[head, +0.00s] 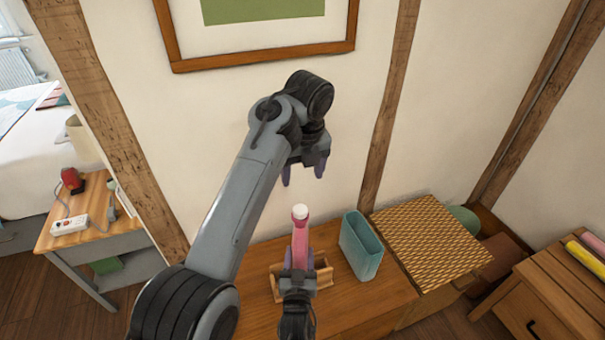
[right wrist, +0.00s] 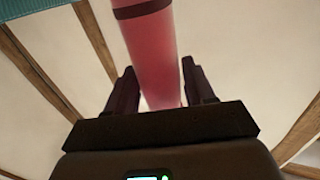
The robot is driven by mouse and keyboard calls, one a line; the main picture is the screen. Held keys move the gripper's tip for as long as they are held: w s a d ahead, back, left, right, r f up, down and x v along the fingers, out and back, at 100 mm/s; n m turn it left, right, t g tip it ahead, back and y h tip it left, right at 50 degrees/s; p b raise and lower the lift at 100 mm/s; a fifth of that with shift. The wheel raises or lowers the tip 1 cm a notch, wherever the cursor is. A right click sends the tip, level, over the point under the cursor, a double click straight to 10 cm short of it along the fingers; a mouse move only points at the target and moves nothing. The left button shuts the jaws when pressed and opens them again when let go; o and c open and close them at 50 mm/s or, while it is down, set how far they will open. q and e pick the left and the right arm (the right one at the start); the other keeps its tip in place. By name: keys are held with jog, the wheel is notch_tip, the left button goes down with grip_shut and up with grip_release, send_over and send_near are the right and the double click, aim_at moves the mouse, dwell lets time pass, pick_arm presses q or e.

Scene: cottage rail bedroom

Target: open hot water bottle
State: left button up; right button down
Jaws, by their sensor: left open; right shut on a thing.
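The hot water bottle (head: 301,243) is a long pink bottle with a white cap (head: 300,212), standing about upright at a wooden holder (head: 324,276) on the cabinet. My right gripper (head: 299,264) is shut on the bottle's lower part. In the right wrist view the bottle (right wrist: 152,50) rises between the fingers of this gripper (right wrist: 160,92), with a dark band near the top edge; its cap is out of that view. My left gripper (head: 304,175) is open and empty, above the cap and apart from it, fingers pointing down.
A teal bin (head: 360,248) stands just right of the bottle. A woven-topped box (head: 430,240) is further right. The wooden cabinet top (head: 385,296) is bare in front of the bin. A framed picture (head: 260,58) hangs on the wall behind; a side table (head: 85,232) stands at left.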

aim_at(300, 209)
pick_arm(q)
jog(key=f, duration=0.4)
jog(key=w+f, duration=0.1)
jog(key=f, duration=0.7)
jog(key=shift+w+a+f, duration=0.15)
jog(key=shift+a+f, duration=0.1)
jog(key=shift+f, duration=0.15)
jog(key=c, duration=1.3)
jog(key=n, duration=0.3)
jog(key=shift+r+n, duration=0.1)
jog(key=shift+n, duration=0.3)
jog(key=n, duration=0.3)
jog(key=shift+g+y, duration=0.3)
jog(key=o, duration=1.2)
